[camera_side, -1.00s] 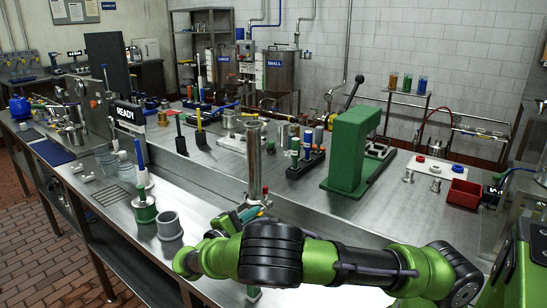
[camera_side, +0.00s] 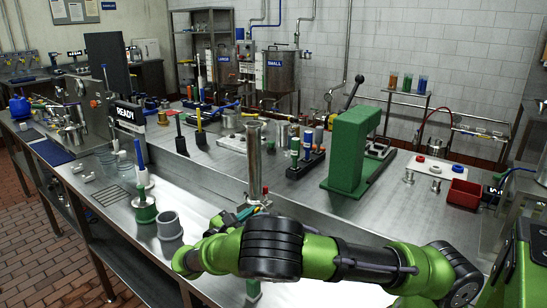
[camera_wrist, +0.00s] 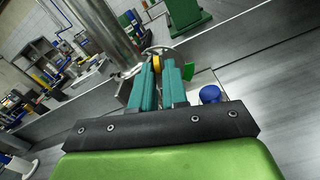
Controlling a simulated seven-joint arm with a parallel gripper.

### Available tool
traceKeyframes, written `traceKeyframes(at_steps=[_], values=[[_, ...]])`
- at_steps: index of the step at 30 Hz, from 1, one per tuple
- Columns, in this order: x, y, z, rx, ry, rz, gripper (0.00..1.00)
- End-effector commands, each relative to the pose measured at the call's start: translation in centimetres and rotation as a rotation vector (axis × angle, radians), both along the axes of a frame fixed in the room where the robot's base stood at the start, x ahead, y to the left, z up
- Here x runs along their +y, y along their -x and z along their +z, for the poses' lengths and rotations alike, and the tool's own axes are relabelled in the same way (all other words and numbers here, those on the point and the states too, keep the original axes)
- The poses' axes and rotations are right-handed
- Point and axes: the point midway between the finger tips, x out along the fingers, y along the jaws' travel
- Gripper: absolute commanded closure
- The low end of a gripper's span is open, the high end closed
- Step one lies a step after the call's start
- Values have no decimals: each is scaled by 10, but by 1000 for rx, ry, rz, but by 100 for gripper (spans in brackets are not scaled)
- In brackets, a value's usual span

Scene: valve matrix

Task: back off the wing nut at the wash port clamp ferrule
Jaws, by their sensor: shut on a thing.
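My gripper (camera_wrist: 160,72) has two teal fingers pointing away from the wrist camera, close together at the foot of a tall steel column (camera_wrist: 103,24). Between the fingertips is a small yellow-gold piece (camera_wrist: 156,63), which I take to be the wing nut; the fingers hide most of it. A silver, curved clamp part (camera_wrist: 127,86) shows just left of the fingers. In the side view my gripper (camera_side: 250,211) is at the base of the same column (camera_side: 254,160), and my wrist covers much of the clamp. The nut's thread cannot be seen.
A blue knob (camera_wrist: 210,93) stands close right of the fingers. A green press frame (camera_side: 348,150) stands right of the column, with a red bin (camera_side: 464,193) farther right. A grey cup (camera_side: 169,225) and a green-based brush (camera_side: 145,208) stand to the left.

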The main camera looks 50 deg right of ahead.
Motion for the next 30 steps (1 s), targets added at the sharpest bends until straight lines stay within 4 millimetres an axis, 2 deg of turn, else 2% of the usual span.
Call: traceKeyframes(at_steps=[9,26,27,30], values=[[1,0,0,127,-1,-1,100],[0,0,0,153,-1,-1,100],[0,0,0,153,-1,-1,80],[0,0,0,153,0,-1,67]])
